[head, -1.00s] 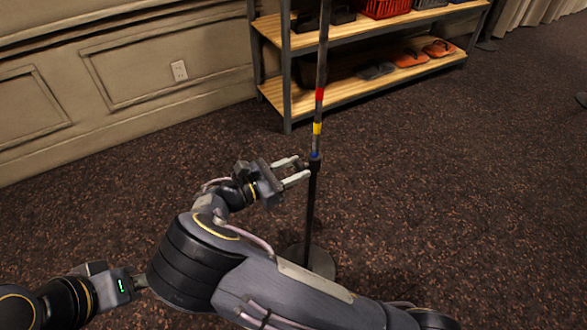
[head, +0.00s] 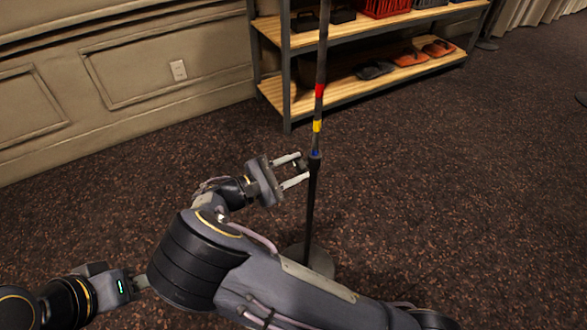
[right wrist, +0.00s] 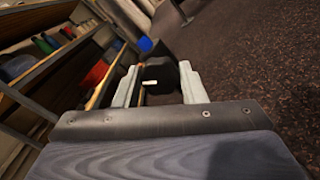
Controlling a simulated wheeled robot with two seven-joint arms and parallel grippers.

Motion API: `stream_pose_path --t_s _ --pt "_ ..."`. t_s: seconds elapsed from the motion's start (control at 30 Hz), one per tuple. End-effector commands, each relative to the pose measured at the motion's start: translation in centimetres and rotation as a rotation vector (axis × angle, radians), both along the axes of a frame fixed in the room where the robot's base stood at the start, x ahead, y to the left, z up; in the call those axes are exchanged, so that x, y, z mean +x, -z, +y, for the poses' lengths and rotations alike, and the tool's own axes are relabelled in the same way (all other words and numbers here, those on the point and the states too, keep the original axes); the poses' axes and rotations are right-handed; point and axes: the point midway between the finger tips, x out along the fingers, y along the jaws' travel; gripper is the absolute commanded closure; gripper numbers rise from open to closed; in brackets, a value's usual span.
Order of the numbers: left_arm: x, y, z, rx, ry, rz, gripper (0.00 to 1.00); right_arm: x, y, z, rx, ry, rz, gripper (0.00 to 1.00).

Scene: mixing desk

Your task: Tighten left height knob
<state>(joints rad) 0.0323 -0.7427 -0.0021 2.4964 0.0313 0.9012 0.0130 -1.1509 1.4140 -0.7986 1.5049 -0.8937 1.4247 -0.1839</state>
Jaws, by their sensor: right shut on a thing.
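The small black height knob (right wrist: 158,76) with a white mark sits on the collar's left side. My right gripper (head: 303,170) is beside the collar, its two pale fingers shut on the knob, one on each side. In the right wrist view the fingers (right wrist: 158,84) flank the knob, and the blue band (right wrist: 145,44) shows beyond it.
A wooden-decked metal shelf (head: 340,92) with shoes and a red basket (head: 385,6) stands behind the pole. A panelled wall (head: 150,70) runs along the left. The carpet (head: 450,180) right of the pole is clear.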

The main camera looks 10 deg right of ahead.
Motion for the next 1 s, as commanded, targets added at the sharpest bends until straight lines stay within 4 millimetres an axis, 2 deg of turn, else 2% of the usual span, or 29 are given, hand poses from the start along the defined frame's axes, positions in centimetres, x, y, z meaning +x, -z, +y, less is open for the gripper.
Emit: stream_pose_path --t_s 0.6,1.0 --pt "0.0 3.0 0.0 0.000 0.000 0.000 0.64 -0.1 0.4 0.0 0.199 -0.001 -0.545 0.86" --pt "0.0 4.7 0.0 0.000 0.000 0.000 0.64 -0.1 0.5 0.0 0.295 -0.002 -0.807 0.86"
